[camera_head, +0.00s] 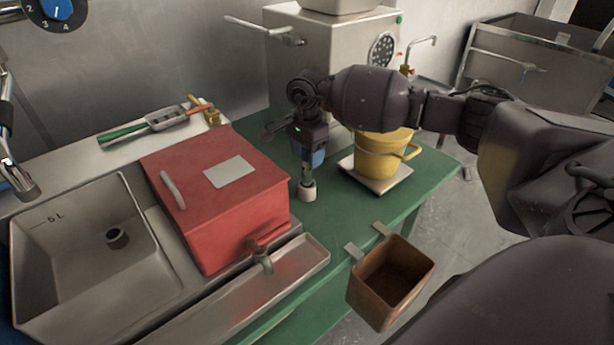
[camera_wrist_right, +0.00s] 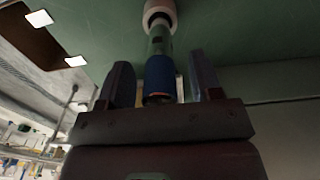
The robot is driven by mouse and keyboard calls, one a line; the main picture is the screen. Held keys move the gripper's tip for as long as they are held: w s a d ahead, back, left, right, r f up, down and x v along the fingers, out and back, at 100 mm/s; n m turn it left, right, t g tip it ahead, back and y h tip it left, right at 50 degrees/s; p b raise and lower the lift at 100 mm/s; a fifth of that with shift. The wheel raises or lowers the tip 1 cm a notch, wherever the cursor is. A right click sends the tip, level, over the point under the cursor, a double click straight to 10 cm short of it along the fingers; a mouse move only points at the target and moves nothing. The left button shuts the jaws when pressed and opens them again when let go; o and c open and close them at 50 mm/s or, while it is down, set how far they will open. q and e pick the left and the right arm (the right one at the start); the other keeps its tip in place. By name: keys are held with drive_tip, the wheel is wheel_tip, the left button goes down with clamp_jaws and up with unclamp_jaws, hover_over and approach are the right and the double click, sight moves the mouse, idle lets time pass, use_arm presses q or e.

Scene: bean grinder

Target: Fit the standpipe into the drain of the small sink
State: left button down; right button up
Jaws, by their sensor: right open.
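A slim upright piece with a blue sleeve and a pale round foot (camera_head: 308,191), which looks like the standpipe, stands on the green table. In the right wrist view its blue sleeve (camera_wrist_right: 159,75) lies between my right gripper's fingers. My right gripper (camera_head: 306,146) is open around or just beside the sleeve; I cannot tell whether a finger touches it. The small sink (camera_head: 60,245) is at the left, with a short dark ring at its drain (camera_head: 116,238). My left gripper is not in view.
A red box (camera_head: 215,195) stands between the sink and the standpipe. A yellow bucket (camera_head: 380,155) on a pale plate and a large steel machine (camera_head: 325,60) stand behind. A brown bin (camera_head: 391,283) hangs at the table's front edge. A chrome tap (camera_head: 20,182) is at the left.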

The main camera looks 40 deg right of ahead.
drive_tip(key=shift+f, duration=0.1)
drive_tip(key=shift+c, duration=0.2)
clamp_jaws()
